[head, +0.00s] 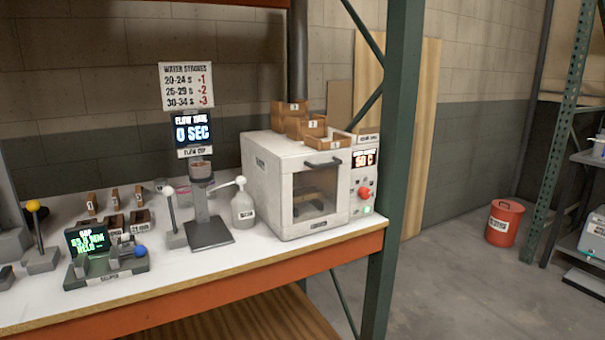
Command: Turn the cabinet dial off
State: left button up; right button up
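The cabinet (272,190) is a white box with a glass door and a dark handle, standing at the right end of the workbench. Its control panel (357,180) is on the right of the door. A lit display (364,157) there seems to read 50 C. The red dial (365,193) sits below the display; its exact setting is too small to tell. A small green light (367,209) glows under the dial. Neither of my grippers is in view.
Wooden trays (300,122) sit on top of the cabinet. A wash bottle (242,208) and a flow cup stand (208,225) are to its left. A green rack post (395,170) rises just right of the panel. Open floor (445,280) lies to the right, with a red bin (504,223).

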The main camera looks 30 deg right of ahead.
aim_at(364, 193)
jog(key=z, duration=1.3)
